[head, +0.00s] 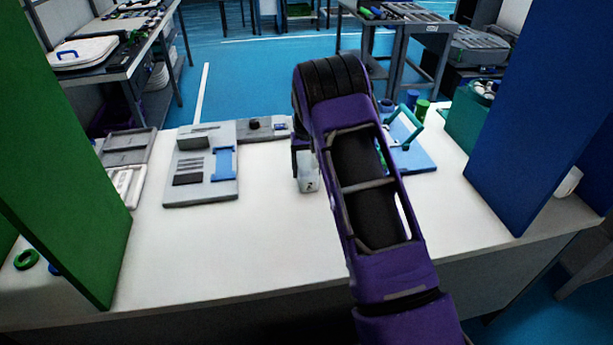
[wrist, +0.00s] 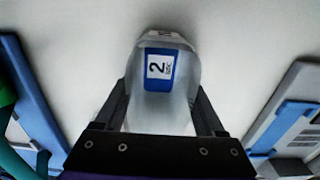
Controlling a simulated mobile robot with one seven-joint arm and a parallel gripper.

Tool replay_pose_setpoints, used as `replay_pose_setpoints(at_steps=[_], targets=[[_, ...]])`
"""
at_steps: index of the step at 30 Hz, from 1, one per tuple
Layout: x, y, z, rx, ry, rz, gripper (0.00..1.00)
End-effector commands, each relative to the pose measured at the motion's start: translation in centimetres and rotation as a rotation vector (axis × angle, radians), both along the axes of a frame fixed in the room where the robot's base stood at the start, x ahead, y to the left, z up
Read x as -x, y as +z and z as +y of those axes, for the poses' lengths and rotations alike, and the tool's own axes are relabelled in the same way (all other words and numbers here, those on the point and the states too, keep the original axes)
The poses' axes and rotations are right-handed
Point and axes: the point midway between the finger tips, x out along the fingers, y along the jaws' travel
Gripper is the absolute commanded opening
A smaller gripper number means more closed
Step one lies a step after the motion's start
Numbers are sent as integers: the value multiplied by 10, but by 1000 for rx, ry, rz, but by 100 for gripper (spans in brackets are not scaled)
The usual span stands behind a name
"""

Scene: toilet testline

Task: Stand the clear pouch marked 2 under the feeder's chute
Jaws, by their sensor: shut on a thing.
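The clear pouch (wrist: 162,112) has a blue panel with a white label marked 2. My gripper (wrist: 160,95) is shut on it, with one finger at each side. In the head view the pouch (head: 307,180) hangs below my gripper, over the white worktop; I cannot tell whether its bottom touches the surface. My purple arm hides much of the gripper there. To the right is a blue base (head: 418,160) with a teal angled frame (head: 408,124); I cannot tell whether this is the feeder with its chute.
A grey board (head: 208,193) with a blue fixture (head: 223,162) lies left of the pouch. Grey trays (head: 128,145) lie farther left. A green panel (head: 75,170) and a blue panel (head: 530,110) flank the white worktop (head: 190,255). The front of the worktop is clear.

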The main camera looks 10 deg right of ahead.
Motion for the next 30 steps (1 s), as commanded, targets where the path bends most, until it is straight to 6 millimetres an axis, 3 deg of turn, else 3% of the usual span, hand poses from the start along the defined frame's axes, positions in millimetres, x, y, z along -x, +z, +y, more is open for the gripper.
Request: replay_pose_setpoints(at_steps=[8,21,26,30], targets=[[-1,7,0,0,0,-2,10],[-1,86,0,-1,0,-2,10],[1,99,0,-1,0,-1,10],[10,97,0,-1,-2,2,10]])
